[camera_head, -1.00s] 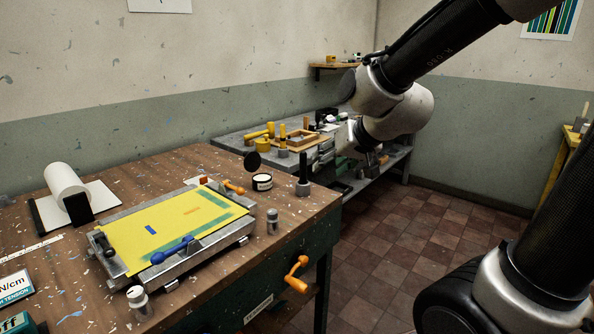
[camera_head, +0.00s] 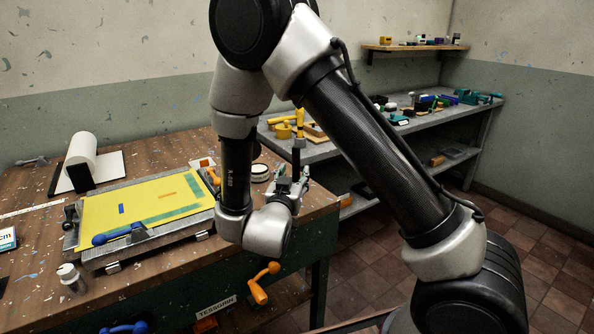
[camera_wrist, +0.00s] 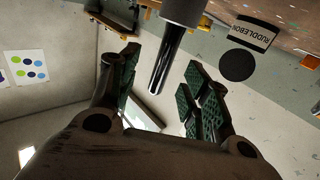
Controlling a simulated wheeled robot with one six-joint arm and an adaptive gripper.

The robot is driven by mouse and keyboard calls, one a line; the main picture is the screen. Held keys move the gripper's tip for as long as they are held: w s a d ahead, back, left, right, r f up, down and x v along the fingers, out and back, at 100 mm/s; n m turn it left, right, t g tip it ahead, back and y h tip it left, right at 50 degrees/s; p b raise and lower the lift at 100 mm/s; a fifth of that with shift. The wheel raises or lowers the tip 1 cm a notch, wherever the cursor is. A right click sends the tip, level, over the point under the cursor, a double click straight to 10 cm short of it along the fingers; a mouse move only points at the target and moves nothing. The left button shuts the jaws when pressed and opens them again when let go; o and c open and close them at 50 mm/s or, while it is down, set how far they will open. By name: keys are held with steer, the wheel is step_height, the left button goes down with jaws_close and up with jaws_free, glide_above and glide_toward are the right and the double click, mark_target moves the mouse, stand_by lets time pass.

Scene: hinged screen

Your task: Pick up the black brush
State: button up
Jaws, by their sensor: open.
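The black brush (camera_head: 296,160) appears to be the slim dark upright piece at the table's right corner, partly hidden by my gripper. In the wrist view a glossy black shaft (camera_wrist: 167,65) comes out of a grey cylindrical holder (camera_wrist: 185,9). My gripper (camera_head: 290,188) is at that corner, low beside the holder. In the wrist view my gripper (camera_wrist: 163,68) is open, with the green-padded fingers on either side of the shaft. I see a gap on both sides, and cannot tell whether any pad touches it.
A round labelled jar (camera_head: 260,173) stands close by, and a black disc (camera_wrist: 237,65) shows near it in the wrist view. A yellow printing screen (camera_head: 150,203) lies left on the wooden table (camera_head: 150,150). A grey shelf bench (camera_head: 350,147) with tools stands behind.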

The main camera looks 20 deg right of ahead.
mark_target(295, 167)
steer(key=x, duration=0.7)
steer(key=shift+w+a, duration=0.2)
steer(key=shift+a, duration=0.1)
jaws_close()
